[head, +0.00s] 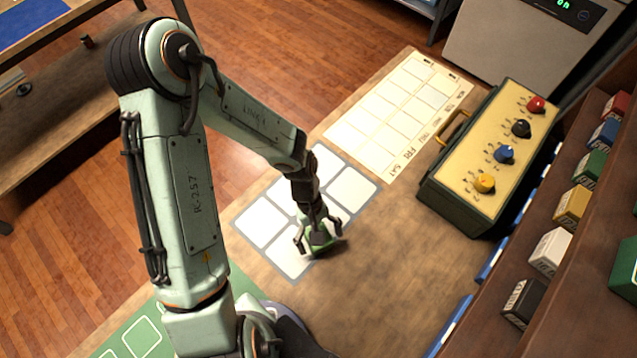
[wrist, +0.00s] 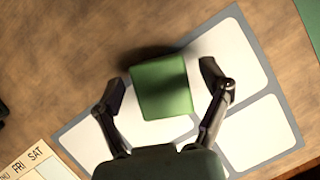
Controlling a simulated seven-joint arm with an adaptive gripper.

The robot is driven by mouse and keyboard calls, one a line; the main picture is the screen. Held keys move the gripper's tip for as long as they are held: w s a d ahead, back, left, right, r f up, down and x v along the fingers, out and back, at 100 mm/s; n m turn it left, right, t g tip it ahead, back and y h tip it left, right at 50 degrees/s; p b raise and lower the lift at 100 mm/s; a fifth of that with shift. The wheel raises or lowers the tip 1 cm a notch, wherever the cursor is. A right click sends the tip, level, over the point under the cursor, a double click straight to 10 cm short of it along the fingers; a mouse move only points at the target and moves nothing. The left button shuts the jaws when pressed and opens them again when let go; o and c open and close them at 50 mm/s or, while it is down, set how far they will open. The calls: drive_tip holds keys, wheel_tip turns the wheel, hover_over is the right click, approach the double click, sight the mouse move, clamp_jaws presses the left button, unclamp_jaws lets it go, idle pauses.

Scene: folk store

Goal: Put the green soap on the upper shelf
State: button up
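The green soap (wrist: 161,88) is a green block below my gripper, at the edge of the grey mat with white squares (wrist: 78,128). In the head view the soap (head: 320,240) is partly hidden by the fingers. My gripper (head: 318,238) points down at it. In the wrist view my gripper (wrist: 163,84) is open, one finger on each side of the soap, with a gap visible at both sides. The brown shelf unit (head: 590,250) stands at the right; another green block (head: 626,268) shows at its right edge.
Several coloured boxes, among them a white one (head: 550,250) and a yellow one (head: 572,205), line the shelf. A control box with coloured knobs (head: 490,160) stands right of the mat. A calendar sheet (head: 400,115) lies behind. The table between mat and shelf is clear.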

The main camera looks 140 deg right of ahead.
drive_tip(key=c, duration=1)
drive_tip(key=shift+o, duration=0.2)
drive_tip(key=shift+r, duration=0.1)
